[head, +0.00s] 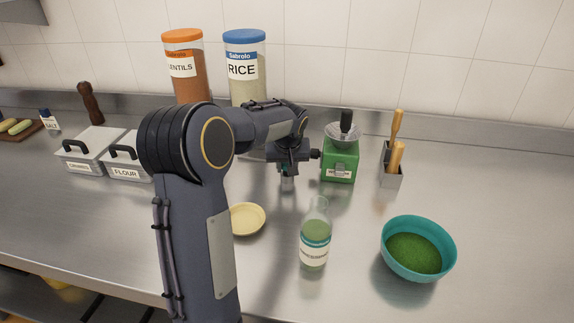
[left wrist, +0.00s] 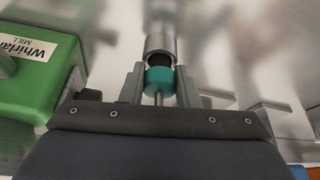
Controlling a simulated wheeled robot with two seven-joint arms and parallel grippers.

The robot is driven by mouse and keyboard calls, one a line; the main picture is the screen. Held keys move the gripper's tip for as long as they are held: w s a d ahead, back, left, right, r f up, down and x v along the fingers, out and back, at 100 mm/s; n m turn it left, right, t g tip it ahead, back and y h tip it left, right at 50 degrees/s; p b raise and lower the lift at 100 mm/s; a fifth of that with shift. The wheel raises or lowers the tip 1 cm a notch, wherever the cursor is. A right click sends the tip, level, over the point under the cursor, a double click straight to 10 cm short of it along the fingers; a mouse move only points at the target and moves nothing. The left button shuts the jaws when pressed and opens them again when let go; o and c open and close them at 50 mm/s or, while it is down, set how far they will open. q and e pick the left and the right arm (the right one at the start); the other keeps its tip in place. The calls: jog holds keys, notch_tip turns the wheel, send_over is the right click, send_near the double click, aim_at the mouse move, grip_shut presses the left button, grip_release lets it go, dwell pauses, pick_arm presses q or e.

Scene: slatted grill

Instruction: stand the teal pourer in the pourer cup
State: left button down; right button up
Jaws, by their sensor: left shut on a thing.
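The teal pourer (left wrist: 160,80) is between the fingers of my left gripper (left wrist: 160,88), which is shut on it. Its thin metal spout points back toward the wrist, and its dark lower end is at the mouth of the grey metal pourer cup (left wrist: 160,42). How far the dark end is inside the cup cannot be told. In the head view my left gripper (head: 288,166) points down over the cup (head: 287,184), left of the green mill, and mostly hides the pourer. My right gripper is in neither view.
The green mill (head: 339,163) stands close to the right. A steel holder (head: 391,181) with wooden-handled tools, a bottle (head: 315,240), a teal bowl (head: 442,258) of green stuff and a yellow dish (head: 247,219) are around. Jars (head: 245,68) stand behind.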

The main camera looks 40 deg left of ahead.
pick_arm(q)
jog(key=shift+r+p, duration=0.7)
jog(key=shift+r, duration=0.15)
